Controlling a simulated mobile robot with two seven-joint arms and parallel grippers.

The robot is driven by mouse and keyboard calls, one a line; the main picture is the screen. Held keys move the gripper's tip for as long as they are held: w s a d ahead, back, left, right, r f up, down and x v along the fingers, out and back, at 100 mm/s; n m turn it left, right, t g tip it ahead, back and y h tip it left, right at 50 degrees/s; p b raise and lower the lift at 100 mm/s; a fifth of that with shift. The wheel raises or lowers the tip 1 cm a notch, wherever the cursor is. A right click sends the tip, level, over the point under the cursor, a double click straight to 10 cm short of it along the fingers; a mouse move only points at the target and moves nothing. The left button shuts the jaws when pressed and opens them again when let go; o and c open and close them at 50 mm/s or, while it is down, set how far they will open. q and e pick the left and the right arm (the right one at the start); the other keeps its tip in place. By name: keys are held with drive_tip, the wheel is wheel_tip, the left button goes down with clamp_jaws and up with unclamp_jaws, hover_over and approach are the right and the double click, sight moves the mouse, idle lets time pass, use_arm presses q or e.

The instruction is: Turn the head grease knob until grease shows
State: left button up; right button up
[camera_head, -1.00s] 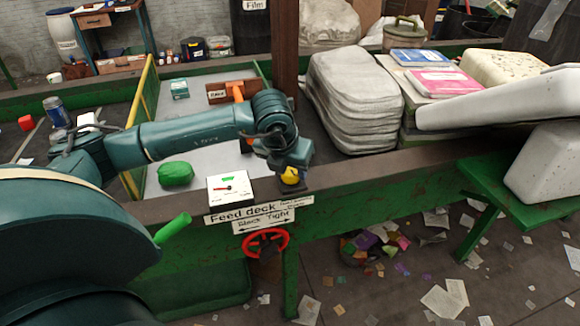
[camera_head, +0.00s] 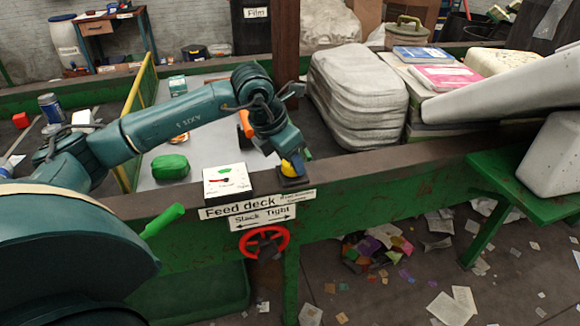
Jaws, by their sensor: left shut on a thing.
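A yellow knob (camera_head: 291,167) stands on a small dark base (camera_head: 290,182) on the belt frame's edge, at the right end of the "Feed deck" sign (camera_head: 241,209). A label with small lettering, too small to read surely, lies just below it. My left gripper (camera_head: 293,163) reaches down from above and is shut on the yellow knob, partly hiding it. I cannot make out any grease at the knob. My right gripper is not in view.
A white gauge (camera_head: 228,181) with a red and green dial stands left of the knob. A red handwheel (camera_head: 263,242) hangs below a "Slack/Tight" sign (camera_head: 263,217). A green bag-like lump (camera_head: 170,167) lies on the deck. Grey stacked bales (camera_head: 357,98) stand to the right.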

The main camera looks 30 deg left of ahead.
use_arm(q)
drive_tip(key=shift+a+m+g+h+b, duration=0.1)
drive_tip(key=shift+m+g+h+b, duration=0.4)
drive_tip(key=shift+m, duration=1.4)
drive_tip(key=o, duration=1)
drive_tip(key=v, duration=1.3)
drive_tip(key=shift+a+b, duration=0.2)
drive_tip(key=shift+b, duration=0.1)
drive_tip(key=shift+c, duration=0.2)
